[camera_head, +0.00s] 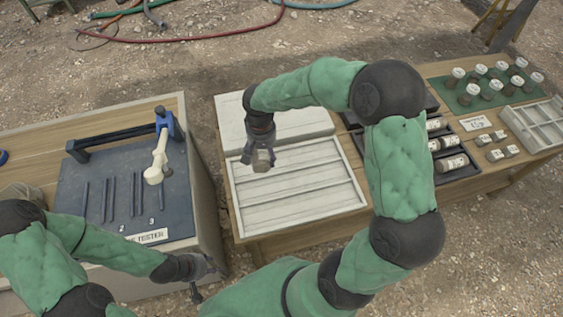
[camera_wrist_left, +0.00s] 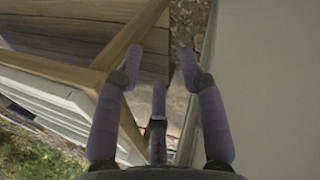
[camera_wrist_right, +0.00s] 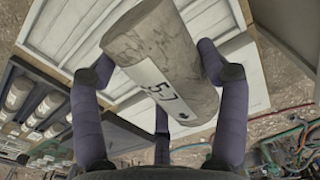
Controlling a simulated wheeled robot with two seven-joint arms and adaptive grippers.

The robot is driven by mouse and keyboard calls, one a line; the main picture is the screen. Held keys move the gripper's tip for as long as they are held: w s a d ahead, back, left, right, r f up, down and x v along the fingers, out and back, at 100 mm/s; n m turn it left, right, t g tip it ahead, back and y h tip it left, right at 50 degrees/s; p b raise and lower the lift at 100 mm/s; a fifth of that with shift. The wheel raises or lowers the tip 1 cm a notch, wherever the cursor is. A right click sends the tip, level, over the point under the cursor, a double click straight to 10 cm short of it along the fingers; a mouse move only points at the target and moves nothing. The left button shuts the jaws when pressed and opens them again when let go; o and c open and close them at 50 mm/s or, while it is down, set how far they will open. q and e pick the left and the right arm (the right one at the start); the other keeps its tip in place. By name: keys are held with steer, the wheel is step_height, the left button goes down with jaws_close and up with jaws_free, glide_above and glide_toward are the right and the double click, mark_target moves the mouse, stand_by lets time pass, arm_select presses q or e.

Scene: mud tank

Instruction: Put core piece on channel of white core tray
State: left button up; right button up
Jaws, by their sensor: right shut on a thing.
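The tray has several long channels between ridges, and none holds a core in view. In the right wrist view the core lies at a slant to the tray's ridges. My left gripper (camera_head: 203,280) is open and empty beside the bench's right edge; its fingers (camera_wrist_left: 160,65) are spread.
A white lid or board (camera_head: 285,122) lies behind the tray. A dark tray (camera_head: 455,158) with labelled cores, a green mat (camera_head: 487,90) with several capped jars and a white compartment box (camera_head: 535,122) are at right. The tester (camera_head: 115,185) stands on the left bench.

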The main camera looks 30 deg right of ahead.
steer(key=s+d+f+m+b, duration=0.1)
steer(key=s+d+f+m, duration=0.2)
steer(key=d+m, duration=0.35)
steer(key=s+d+f+m+b, duration=0.2)
steer(key=d+f+m, duration=0.2)
steer(key=m, duration=0.6)
steer(key=shift+m, duration=0.25)
steer(key=w+a+f+b, duration=0.1)
steer(key=w+a+f, duration=0.1)
steer(key=w+f, duration=0.1)
steer(key=w+a+f+b, duration=0.1)
steer(key=w+a+f, duration=0.1)
steer(key=w+f, duration=0.1)
steer(key=w+a+f+b, duration=0.1)
steer(key=w+a+f, duration=0.1)
steer(key=w, duration=0.3)
steer(key=shift+w+a+f, duration=0.25)
steer(key=shift+a+f, duration=0.05)
steer(key=shift+f, duration=0.2)
steer(key=shift+w+a+f+b, duration=0.15)
steer(key=shift+w+f+b, duration=0.05)
steer(key=shift+f+b, duration=0.15)
arm_select(q)
step_height(320, 180, down, 8)
steer(key=b, duration=0.1)
steer(key=shift+w+a, duration=0.15)
steer(key=shift+a, duration=0.2)
arm_select(e)
steer(key=shift+f, duration=1.45)
